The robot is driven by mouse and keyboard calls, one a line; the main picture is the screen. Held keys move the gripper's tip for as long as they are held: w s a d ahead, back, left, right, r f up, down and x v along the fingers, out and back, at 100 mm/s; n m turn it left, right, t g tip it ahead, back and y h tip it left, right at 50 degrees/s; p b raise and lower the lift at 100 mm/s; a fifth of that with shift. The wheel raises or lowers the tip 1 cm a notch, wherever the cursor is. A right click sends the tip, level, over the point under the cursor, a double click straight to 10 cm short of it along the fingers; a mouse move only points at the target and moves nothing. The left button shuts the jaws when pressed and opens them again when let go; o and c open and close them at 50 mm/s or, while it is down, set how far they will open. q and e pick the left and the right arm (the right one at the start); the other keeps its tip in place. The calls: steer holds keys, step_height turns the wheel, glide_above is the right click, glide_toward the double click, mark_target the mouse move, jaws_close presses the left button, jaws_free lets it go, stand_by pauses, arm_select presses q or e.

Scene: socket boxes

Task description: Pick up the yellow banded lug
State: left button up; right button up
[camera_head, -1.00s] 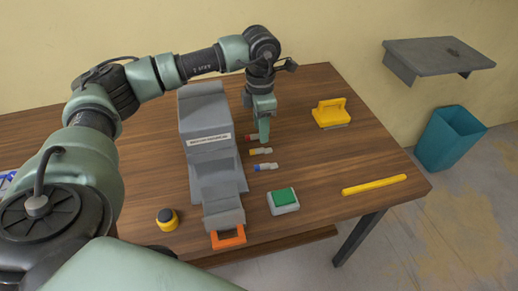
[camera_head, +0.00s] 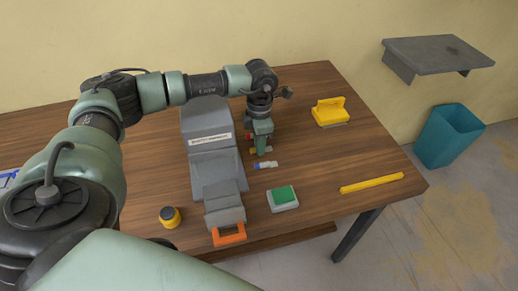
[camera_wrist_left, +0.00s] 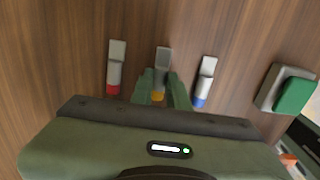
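The yellow banded lug (camera_wrist_left: 162,60) lies on the wooden table, grey at its far end with a yellow band near my gripper. In the left wrist view my left gripper (camera_wrist_left: 161,84) has its two green fingers apart, one on each side of this lug; I see no clear grip on it. In the head view my left gripper (camera_head: 262,147) points down over the lug and hides most of it. A red banded lug (camera_wrist_left: 115,68) lies to the left and a blue banded lug (camera_wrist_left: 205,82) to the right in the wrist view. My right gripper is not in view.
A grey stepped box (camera_head: 213,160) with an orange handle stands left of the gripper. A grey block with a green top (camera_head: 283,198), a yellow bar (camera_head: 372,183), a yellow-handled tool (camera_head: 330,112) and a yellow-black round item (camera_head: 170,217) also sit on the table. The right middle is clear.

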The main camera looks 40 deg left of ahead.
arm_select(q)
jaws_close()
steer(key=shift+r, duration=0.1)
